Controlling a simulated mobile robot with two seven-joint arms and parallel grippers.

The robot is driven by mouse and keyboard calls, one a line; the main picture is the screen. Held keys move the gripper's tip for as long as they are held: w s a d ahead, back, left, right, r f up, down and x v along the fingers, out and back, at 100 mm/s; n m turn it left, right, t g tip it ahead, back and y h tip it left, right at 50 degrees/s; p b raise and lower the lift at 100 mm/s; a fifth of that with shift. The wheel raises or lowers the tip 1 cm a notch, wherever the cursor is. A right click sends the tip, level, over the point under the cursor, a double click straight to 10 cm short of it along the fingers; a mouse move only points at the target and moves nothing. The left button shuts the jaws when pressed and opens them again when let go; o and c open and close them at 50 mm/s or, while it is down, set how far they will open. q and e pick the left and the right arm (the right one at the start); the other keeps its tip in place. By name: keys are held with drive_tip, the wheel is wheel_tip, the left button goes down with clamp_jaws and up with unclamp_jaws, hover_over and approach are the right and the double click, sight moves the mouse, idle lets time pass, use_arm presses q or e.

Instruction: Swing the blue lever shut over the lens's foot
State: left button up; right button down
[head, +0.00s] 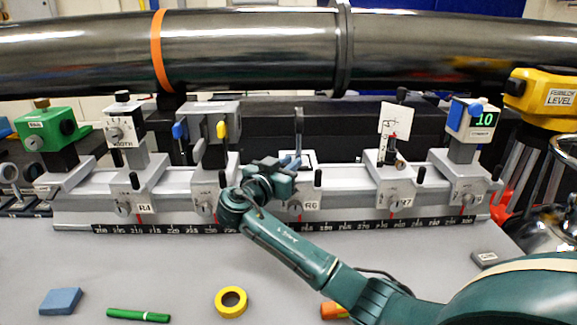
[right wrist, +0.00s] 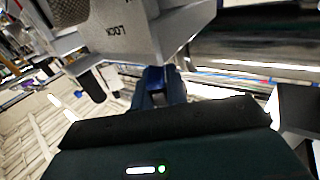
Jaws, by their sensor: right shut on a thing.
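The blue lever (head: 290,161) sits low at the foot of a thin upright grey part (head: 298,124), which I take to be the lens seen nearly edge-on, on the carrier marked R6 (head: 311,205). My right gripper (head: 281,166) reaches up to it from the front and is shut on the lever. The gripper hides much of the lever and the foot, so I cannot tell the lever's exact angle. In the right wrist view, a blue piece (right wrist: 158,84) shows at the jaws, below a grey block lettered LOCK (right wrist: 130,30). My left gripper is not in view.
Other carriers flank this one along the rail (head: 160,228), including R4 (head: 146,208) and R7 (head: 407,202). A dark beam pipe (head: 250,48) crosses above. A yellow tape roll (head: 231,301), a green marker (head: 138,315) and a blue block (head: 61,301) lie in front.

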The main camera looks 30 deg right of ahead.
drive_tip(key=n+t+y, duration=0.1)
drive_tip(key=t, duration=0.1)
drive_tip(key=n+t+y+b, duration=0.1)
drive_tip(key=shift+s+d+f+n+t, duration=0.1)
drive_tip(key=shift+s+f+n+t, duration=0.1)
drive_tip(key=shift+n+t, duration=0.2)
drive_tip(key=shift+s+d+r+n+t+y, duration=0.1)
drive_tip(key=shift+n+t+y, duration=0.85)
drive_tip(key=shift+y, duration=0.25)
drive_tip(key=shift+d+r+n+t+y, duration=0.1)
drive_tip(key=shift+n+t+y, duration=0.85)
drive_tip(key=shift+y, duration=0.55)
drive_tip(key=c, duration=1.4)
unclamp_jaws()
drive_tip(key=shift+a, duration=0.1)
drive_tip(key=b+v, duration=0.1)
drive_tip(key=v, duration=1.2)
drive_tip(key=shift+f+b, duration=0.25)
drive_tip(key=shift+b, duration=0.1)
